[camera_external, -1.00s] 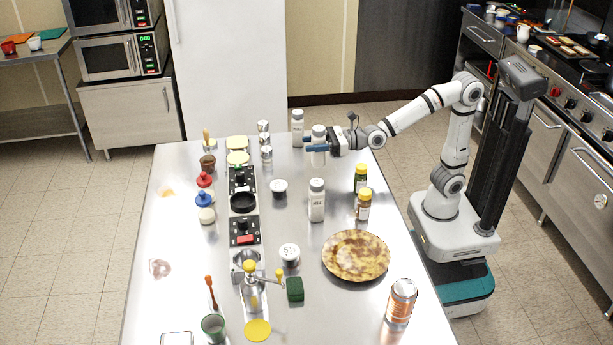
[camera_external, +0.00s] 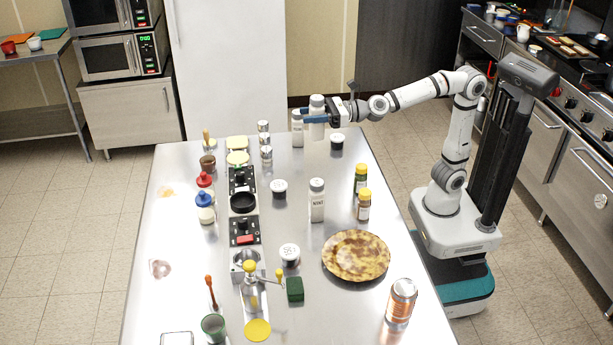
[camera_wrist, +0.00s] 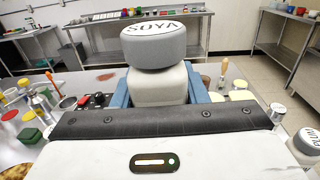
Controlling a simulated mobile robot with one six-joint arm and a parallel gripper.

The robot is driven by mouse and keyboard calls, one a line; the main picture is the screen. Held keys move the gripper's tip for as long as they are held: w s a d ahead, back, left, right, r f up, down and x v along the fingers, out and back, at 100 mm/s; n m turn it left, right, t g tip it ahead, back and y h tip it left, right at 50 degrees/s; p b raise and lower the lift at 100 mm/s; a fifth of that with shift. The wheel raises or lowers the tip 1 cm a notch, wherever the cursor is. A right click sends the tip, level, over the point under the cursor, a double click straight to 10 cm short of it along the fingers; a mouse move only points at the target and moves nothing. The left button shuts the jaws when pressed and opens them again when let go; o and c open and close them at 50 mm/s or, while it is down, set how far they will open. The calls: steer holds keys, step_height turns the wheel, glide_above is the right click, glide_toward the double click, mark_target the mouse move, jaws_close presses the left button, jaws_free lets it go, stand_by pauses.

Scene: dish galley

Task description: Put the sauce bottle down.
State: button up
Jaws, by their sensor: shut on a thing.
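The sauce bottle (camera_external: 317,132) is white with a grey cap. In the wrist view the cap of the sauce bottle (camera_wrist: 155,45) reads SOYA, and its white body stands between the blue fingers. My gripper (camera_external: 314,117) is shut on it at the far end of the steel table (camera_external: 285,225). The bottle is upright and appears raised off the tabletop. Its lower end is small in the outside view, so the gap below it is hard to judge.
A similar white bottle (camera_external: 297,128) stands just left of the held one. A dark jar (camera_external: 337,141) stands close on its right. Another white bottle (camera_external: 317,203) and spice jars (camera_external: 361,179) stand nearer. Bare steel lies between them.

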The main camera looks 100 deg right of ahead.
steer(key=w+a+r+p, duration=0.25)
steer(key=a+p, duration=0.35)
steer(key=a, duration=1.2)
steer(key=s+a+f+p, duration=0.1)
steer(key=s+a+p, duration=0.2)
steer(key=a, duration=0.5)
steer(key=s+a+f+p, duration=0.1)
steer(key=s+a+p, duration=0.15)
steer(key=a, duration=0.45)
steer(key=s+a+f+h+p, duration=0.1)
steer(key=s+a+f, duration=0.1)
steer(key=s+a, duration=0.25)
steer(key=shift+m, duration=0.3)
steer(key=f, duration=1.4)
steer(key=shift+w+a+f, duration=0.25)
steer(key=shift+w+a, duration=0.1)
steer(key=shift+w, duration=0.05)
steer(key=shift+f+b, duration=0.45)
steer(key=shift+b, duration=0.55)
steer(key=o, duration=1.1)
